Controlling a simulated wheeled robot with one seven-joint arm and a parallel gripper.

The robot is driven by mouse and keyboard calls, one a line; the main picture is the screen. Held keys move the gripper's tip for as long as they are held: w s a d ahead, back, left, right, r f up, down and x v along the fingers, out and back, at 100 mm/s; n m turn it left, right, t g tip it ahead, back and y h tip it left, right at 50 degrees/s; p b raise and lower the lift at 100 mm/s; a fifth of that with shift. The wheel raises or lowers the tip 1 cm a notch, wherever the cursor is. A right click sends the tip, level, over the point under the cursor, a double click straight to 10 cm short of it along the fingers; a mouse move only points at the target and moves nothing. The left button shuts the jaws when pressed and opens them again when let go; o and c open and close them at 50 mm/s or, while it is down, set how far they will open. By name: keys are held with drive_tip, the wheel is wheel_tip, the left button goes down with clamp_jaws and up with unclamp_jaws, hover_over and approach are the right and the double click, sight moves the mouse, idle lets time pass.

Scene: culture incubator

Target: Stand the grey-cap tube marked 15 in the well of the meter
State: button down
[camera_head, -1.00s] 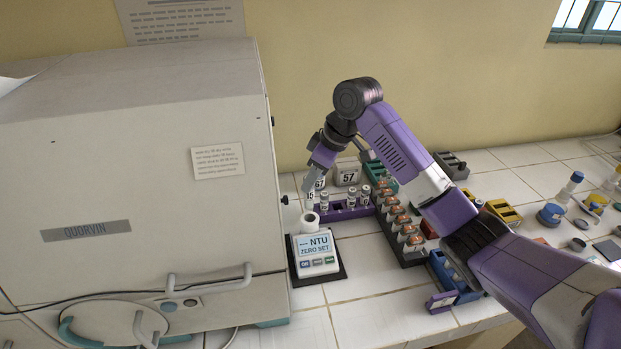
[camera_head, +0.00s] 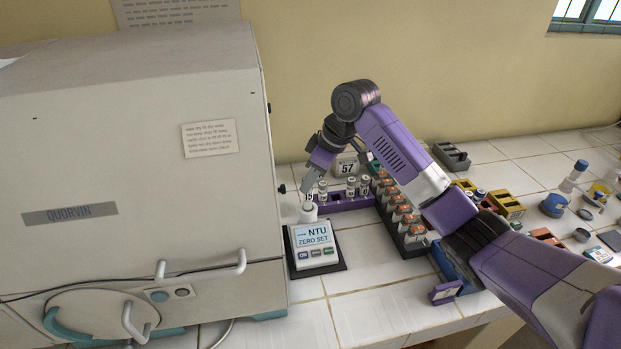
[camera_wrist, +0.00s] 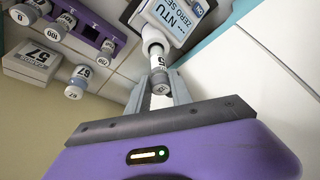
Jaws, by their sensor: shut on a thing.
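The grey-cap tube marked 15 (camera_wrist: 158,66) is upright between the fingers of my gripper (camera_wrist: 160,90), which is shut on it near the cap. In the head view the tube (camera_head: 308,197) is over the white round well (camera_head: 308,214) at the back of the meter (camera_head: 316,246). In the wrist view the tube's lower end meets the mouth of the well (camera_wrist: 153,36). I cannot tell how deep it is inside. The meter's display reads NTU and ZERO SET. My gripper also shows in the head view (camera_head: 307,184).
A purple rack (camera_head: 345,203) with several tubes stands behind and right of the meter. A tube marked 67 (camera_wrist: 79,78) is close to my gripper. A block marked 57 (camera_head: 347,167) is behind. The large incubator (camera_head: 140,190) is close on the left.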

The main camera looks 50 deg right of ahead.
sight(311, 209)
drive_tip(key=shift+f+b, duration=1.4)
drive_tip(key=shift+f, duration=1.8)
drive_tip(key=c, duration=1.1)
unclamp_jaws()
drive_tip(key=b+v, duration=0.1)
drive_tip(key=v, duration=0.6)
drive_tip(key=shift+s+r, duration=0.15)
drive_tip(key=shift+r, duration=0.2)
